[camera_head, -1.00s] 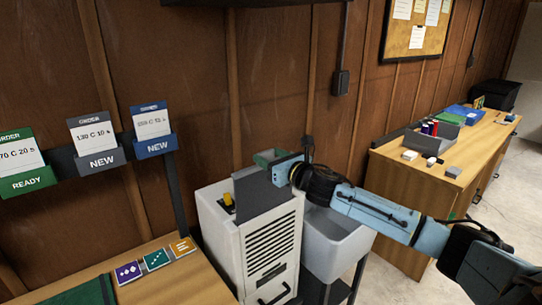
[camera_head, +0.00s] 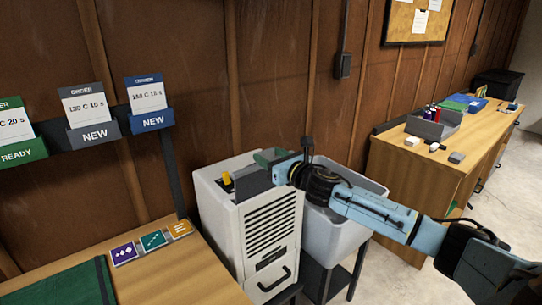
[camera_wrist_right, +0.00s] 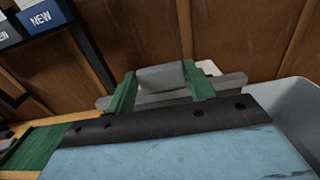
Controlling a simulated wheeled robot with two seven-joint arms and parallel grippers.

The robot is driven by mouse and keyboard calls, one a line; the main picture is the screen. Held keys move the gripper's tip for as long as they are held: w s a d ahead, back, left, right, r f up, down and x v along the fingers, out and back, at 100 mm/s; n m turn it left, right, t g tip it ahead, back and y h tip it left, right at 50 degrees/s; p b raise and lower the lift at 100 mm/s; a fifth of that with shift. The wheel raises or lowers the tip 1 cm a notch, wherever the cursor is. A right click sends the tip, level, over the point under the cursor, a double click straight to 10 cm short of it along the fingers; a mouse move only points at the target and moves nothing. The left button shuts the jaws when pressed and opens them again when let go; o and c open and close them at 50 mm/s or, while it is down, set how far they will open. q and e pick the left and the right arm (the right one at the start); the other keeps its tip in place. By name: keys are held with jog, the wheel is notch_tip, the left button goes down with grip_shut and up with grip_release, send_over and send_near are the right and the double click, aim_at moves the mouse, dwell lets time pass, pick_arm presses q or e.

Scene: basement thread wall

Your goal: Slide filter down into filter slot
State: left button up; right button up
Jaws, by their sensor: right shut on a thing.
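The filter (camera_head: 252,184) is a dark grey panel standing upright in the top of the white vented cabinet (camera_head: 225,235). Its lower part is hidden inside the cabinet, so the slot itself is covered. My right gripper (camera_head: 270,157), with green fingers, is shut on the filter's top grip. In the right wrist view the fingers stand on either side of a grey block (camera_wrist_right: 163,78) on the filter's upper edge. My left gripper is not in view.
A yellow knob (camera_head: 227,179) sits on the cabinet top, left of the filter. A grey sink (camera_head: 335,235) stands right of the cabinet. A wooden bench (camera_head: 190,270) with a green mat is at lower left. Another bench (camera_head: 400,200) with small items stands at the back right.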

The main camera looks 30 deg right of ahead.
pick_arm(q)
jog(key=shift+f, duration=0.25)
pick_arm(e)
jog(key=shift+f, duration=0.25)
pick_arm(q)
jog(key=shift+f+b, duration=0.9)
jog(key=shift+b, duration=0.2)
pick_arm(e)
jog(key=shift+f, duration=1.35)
jog(key=o, duration=1)
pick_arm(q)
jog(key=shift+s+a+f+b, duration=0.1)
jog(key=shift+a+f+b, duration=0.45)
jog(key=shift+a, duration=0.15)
pick_arm(e)
jog(key=s+d, duration=0.1)
jog(key=s, duration=1.2)
jog(key=shift+s, duration=0.15)
